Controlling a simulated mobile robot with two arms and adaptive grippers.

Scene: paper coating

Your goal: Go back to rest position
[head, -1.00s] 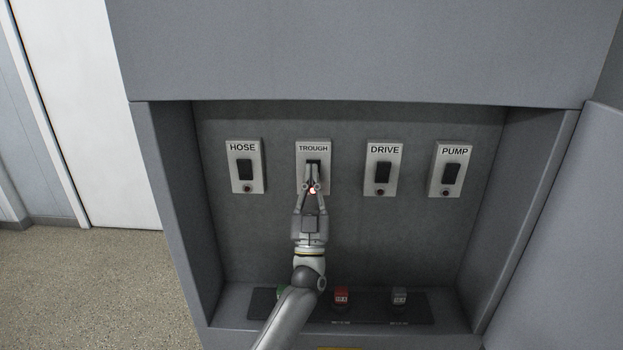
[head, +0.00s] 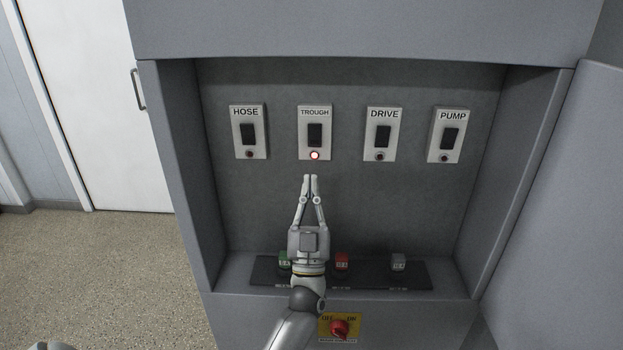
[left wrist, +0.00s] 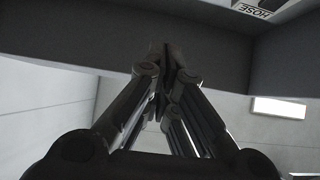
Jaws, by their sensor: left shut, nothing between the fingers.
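My left gripper (head: 310,178) is shut and empty in the head view, its fingertips together just below the TROUGH switch plate (head: 315,132) and apart from it. The HOSE (head: 248,132), DRIVE (head: 382,134) and PUMP (head: 450,135) plates have dark rocker switches and unlit lamps. In the left wrist view the gripper fingers (left wrist: 165,75) meet at the tips, with nothing seen between them. My right gripper is not in view.
The panel recess has side walls (head: 520,150) and a ledge with green (head: 284,258), red (head: 342,262) and grey (head: 398,262) buttons. A red knob (head: 340,327) on a yellow plate sits below. A white door (head: 85,110) and open floor (head: 110,260) lie to the left.

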